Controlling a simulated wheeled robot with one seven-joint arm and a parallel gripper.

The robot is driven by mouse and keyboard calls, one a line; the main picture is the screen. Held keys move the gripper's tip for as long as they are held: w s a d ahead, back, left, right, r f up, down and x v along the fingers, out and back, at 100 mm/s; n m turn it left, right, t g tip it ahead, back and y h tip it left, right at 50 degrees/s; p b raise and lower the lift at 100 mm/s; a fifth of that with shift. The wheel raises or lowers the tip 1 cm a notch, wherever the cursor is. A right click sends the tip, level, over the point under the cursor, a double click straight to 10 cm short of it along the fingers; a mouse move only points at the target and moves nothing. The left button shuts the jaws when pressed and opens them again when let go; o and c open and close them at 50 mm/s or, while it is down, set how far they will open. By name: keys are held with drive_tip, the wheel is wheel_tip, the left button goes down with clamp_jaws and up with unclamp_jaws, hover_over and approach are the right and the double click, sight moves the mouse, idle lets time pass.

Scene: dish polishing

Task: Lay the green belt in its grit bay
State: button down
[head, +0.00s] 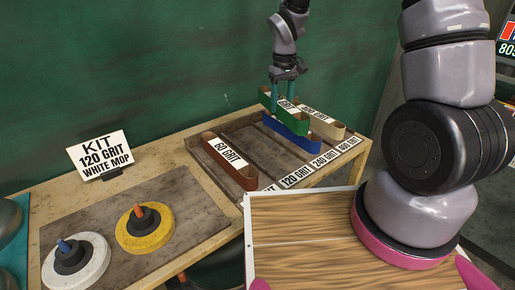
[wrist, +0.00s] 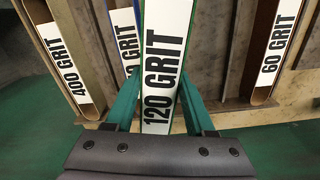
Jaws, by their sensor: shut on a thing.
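My gripper (head: 285,92) is shut on the green belt (head: 296,122), a long loop with a white label. In the wrist view the label of this green belt (wrist: 158,70) reads 120 GRIT, and the teal fingers (wrist: 160,105) flank it. The belt is held over the back part of the wooden bay tray (head: 195,143), close to the blue belt (head: 300,139). The tray's front edge carries a 120 GRIT label (head: 297,175). The bay behind it (head: 255,148), between the 60 grit belt and the blue belt, looks empty. Whether the green belt touches the tray is unclear.
A red-brown 60 GRIT belt (head: 229,160) lies in the left bay. A tan belt (head: 326,124) lies at the right; the wrist view shows a 400 GRIT belt (wrist: 65,65). A kit sign (head: 100,154), yellow wheel (head: 145,230) and white wheel (head: 75,264) stand at left.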

drive_tip(key=s+a+n, duration=0.2)
drive_tip(key=s+a, duration=0.2)
drive_tip(key=a, duration=0.3)
wheel_tip(320, 180, down, 10)
drive_tip(key=shift+s, duration=0.15)
drive_tip(key=shift+f, duration=0.15)
drive_tip(key=shift+c, duration=1.3)
unclamp_jaws()
